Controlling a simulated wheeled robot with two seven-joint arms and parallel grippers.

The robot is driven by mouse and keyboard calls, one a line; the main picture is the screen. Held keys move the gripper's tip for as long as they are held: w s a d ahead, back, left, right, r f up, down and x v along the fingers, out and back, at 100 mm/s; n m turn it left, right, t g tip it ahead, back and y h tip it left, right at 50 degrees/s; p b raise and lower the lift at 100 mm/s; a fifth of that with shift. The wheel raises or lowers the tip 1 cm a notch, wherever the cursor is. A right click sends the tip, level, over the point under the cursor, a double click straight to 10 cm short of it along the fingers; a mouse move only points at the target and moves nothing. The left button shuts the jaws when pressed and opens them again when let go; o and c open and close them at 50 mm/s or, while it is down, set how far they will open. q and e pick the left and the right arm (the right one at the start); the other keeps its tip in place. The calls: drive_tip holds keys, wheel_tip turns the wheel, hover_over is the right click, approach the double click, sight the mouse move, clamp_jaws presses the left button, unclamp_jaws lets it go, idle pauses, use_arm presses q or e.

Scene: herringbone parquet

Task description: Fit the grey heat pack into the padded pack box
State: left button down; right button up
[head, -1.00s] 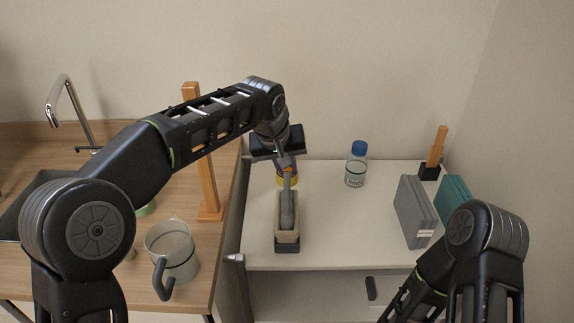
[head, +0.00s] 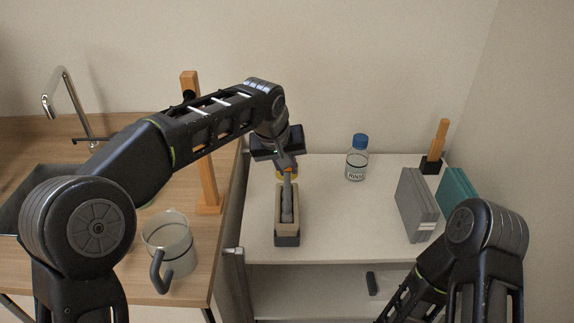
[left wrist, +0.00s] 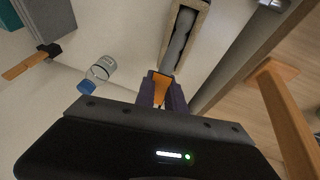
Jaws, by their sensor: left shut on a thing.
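The grey heat pack (head: 287,207) is long and narrow and lies along the slot of the padded pack box (head: 287,240), which has beige padding and a dark base. In the left wrist view the pack (left wrist: 180,38) shows between the box's beige walls (left wrist: 196,32). My left gripper (head: 287,174) is at the box's far end, shut on the pack's end. Its fingers also show in the left wrist view (left wrist: 161,88). How deep the pack sits cannot be told. My right gripper is out of view.
The box stands on a white shelf top (head: 330,225). A blue-capped bottle (head: 357,160), grey binder-like blocks (head: 415,207), a teal one (head: 456,188) and a wooden-handled item (head: 437,145) stand to the right. A mug (head: 170,248) and wooden post (head: 203,155) are left.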

use_arm(q)
drive_tip(key=shift+f+b, duration=0.45)
drive_tip(key=shift+f, duration=0.2)
drive_tip(key=c, duration=1.3)
unclamp_jaws()
drive_tip(key=v, duration=0.7)
drive_tip(key=shift+s+r, duration=0.15)
drive_tip(key=shift+r, duration=0.25)
